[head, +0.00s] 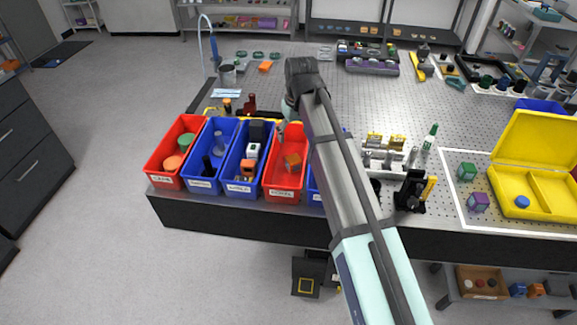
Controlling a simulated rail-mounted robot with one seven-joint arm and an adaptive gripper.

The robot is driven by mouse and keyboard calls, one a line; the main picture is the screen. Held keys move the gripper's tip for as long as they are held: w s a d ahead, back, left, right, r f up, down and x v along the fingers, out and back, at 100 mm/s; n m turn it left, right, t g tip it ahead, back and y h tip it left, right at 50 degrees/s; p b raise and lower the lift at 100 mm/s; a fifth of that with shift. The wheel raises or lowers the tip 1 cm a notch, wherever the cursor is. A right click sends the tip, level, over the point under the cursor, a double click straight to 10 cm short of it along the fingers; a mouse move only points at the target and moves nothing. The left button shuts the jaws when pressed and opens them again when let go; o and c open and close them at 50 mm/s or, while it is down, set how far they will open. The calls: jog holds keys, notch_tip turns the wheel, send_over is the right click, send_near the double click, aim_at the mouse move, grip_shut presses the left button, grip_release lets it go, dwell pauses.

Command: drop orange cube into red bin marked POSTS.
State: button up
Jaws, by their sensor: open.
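My arm crosses in front of the bin's right side, and the fingers are small and partly hidden.
Blue bins (203,184) with parts stand left of this bin, with another red bin (161,178) at the far left. A partly hidden blue bin (314,197) is on the right. A yellow case (508,208) lies open farther right. The perforated tabletop behind has free room.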

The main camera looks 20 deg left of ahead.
notch_tip(320, 180, up, 12)
jog(key=s+d, duration=0.1)
jog(key=shift+s, duration=0.15)
dwell(0.4)
jog(key=shift+d, duration=0.1)
